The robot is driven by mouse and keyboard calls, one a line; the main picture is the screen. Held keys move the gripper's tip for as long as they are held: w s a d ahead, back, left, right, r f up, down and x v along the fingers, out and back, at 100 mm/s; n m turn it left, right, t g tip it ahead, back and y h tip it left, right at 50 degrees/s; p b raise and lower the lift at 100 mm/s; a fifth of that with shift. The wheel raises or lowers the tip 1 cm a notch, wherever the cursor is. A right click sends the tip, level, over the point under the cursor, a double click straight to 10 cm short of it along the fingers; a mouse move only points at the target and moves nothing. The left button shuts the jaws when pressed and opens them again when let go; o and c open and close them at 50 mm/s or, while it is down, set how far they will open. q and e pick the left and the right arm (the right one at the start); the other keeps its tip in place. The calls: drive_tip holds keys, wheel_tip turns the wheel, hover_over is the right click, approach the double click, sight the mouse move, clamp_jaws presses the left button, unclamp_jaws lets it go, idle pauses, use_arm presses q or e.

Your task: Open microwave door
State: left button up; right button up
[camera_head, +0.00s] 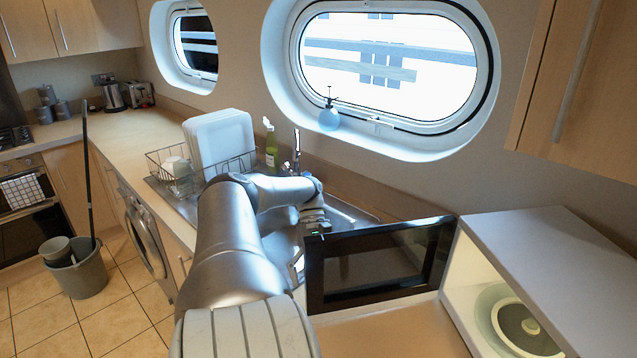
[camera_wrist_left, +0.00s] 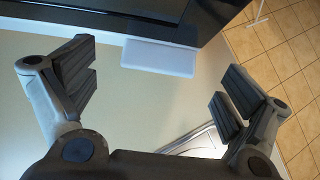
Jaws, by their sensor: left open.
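The microwave (camera_head: 560,245) is a white box at the right of the head view. Its black-framed glass door (camera_head: 375,265) stands swung wide open to the left, and the lit interior with a round turntable (camera_head: 518,325) shows. My left gripper (camera_head: 318,222) is by the door's free upper-left corner, partly hidden by my own arm. In the left wrist view, the gripper (camera_wrist_left: 160,78) has its two dark-padded fingers spread wide with nothing between them. The dark door (camera_wrist_left: 155,14) crosses the top of that view, beyond the fingertips. My right gripper is out of view.
Behind my arm are a sink (camera_head: 345,212), a dish rack (camera_head: 185,182) with white plates and a green bottle (camera_head: 271,148). A wall cupboard (camera_head: 585,90) hangs above the microwave. A grey bucket (camera_head: 80,275) stands on the tiled floor. Bare counter (camera_head: 400,330) lies before the door.

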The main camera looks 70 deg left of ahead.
use_arm(q)
drive_tip(key=shift+v, duration=2.3)
drive_tip(key=shift+s, duration=0.1)
